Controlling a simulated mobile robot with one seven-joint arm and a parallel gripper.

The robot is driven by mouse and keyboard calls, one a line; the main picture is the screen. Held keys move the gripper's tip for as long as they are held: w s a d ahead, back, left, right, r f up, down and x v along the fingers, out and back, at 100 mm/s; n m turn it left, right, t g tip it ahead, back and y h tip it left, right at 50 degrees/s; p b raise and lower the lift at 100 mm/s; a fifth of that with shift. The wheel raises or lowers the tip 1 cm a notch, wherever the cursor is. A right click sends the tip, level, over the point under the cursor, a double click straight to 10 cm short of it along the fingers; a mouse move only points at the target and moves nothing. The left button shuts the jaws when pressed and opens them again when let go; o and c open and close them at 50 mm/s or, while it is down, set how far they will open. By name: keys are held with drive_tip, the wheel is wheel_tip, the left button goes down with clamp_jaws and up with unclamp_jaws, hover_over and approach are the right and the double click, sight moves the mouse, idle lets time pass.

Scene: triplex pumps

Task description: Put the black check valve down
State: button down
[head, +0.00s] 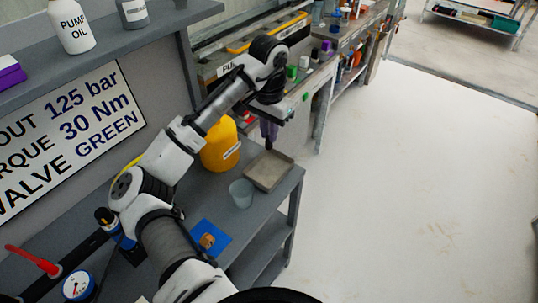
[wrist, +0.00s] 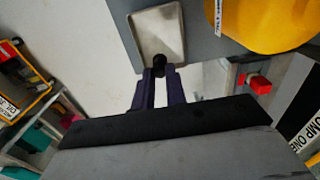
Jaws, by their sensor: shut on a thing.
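In the wrist view the black check valve (wrist: 159,64) is a small dark piece between the tips of my gripper (wrist: 160,72). The two purple fingers are shut on it. Behind it in that view lies a shallow grey metal tray (wrist: 143,22), with the valve overlapping its near edge in the picture. In the head view my gripper (head: 269,140) points down above the far edge of the tray (head: 265,184). The valve cannot be made out in the head view.
A yellow jug (head: 220,148) stands left of the tray on the grey bench. A clear cup (head: 241,193) stands in front of the tray. A blue mat (head: 210,238) with a small brown piece lies nearer. Open floor is to the right.

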wheel_tip(320, 180, down, 10)
drive_tip(key=shift+r+p, duration=0.1)
drive_tip(key=shift+p, duration=0.4)
drive_tip(key=c, duration=1.4)
unclamp_jaws()
drive_tip(key=shift+c, duration=0.2)
wheel_tip(320, 180, up, 12)
drive_tip(key=shift+b, duration=0.85)
